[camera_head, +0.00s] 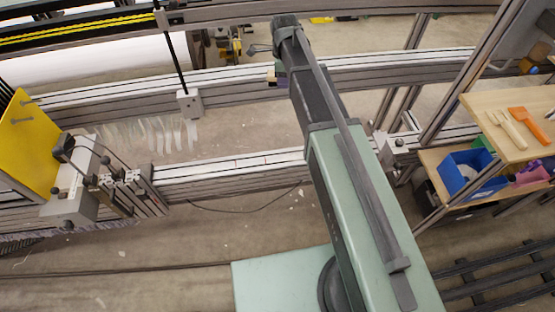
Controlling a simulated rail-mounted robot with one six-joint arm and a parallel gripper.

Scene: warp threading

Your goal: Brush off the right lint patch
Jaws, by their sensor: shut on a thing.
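My arm crosses the middle of the head view from the bottom up to the top. My gripper is hidden behind my arm, so I cannot see its jaws or what they hold. A small tan and dark block (272,76) shows at the left edge of my arm, by the rear rail; I cannot tell what it is. I cannot make out the right lint patch; it may be behind my arm or too small to see. White warp threads (150,134) hang in a fringe below the rear rail at left.
A front rail (230,172) and a rear rail (240,98) run across. A yellow panel (27,143) stands at left. On the right, a wooden shelf (500,105) holds a pale tool (508,128) and an orange tool (530,124); a blue bin (468,178) sits below.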

